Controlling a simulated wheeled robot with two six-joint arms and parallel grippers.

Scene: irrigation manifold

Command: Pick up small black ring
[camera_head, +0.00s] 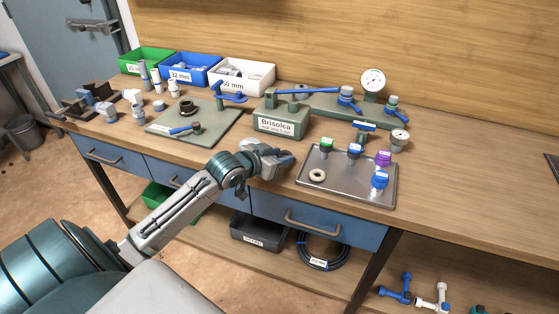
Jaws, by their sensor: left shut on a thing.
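My left gripper (284,164) reaches in over the bench's front edge, beside the left edge of the grey metal tray (340,184). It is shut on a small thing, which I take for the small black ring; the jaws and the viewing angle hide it. A white ring (317,175) lies on the tray, just right of the gripper. A larger dark ring-shaped part (187,107) sits on the green mat (222,118), well away from the gripper. My right gripper is out of view.
The tray also holds green-, blue- and purple-topped fittings (383,158). Behind the gripper stands a grey-green block labelled Brisolca (281,122), near a pressure gauge (373,81). Green, blue and white bins (242,76) line the back. The bench (470,185) is clear at right.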

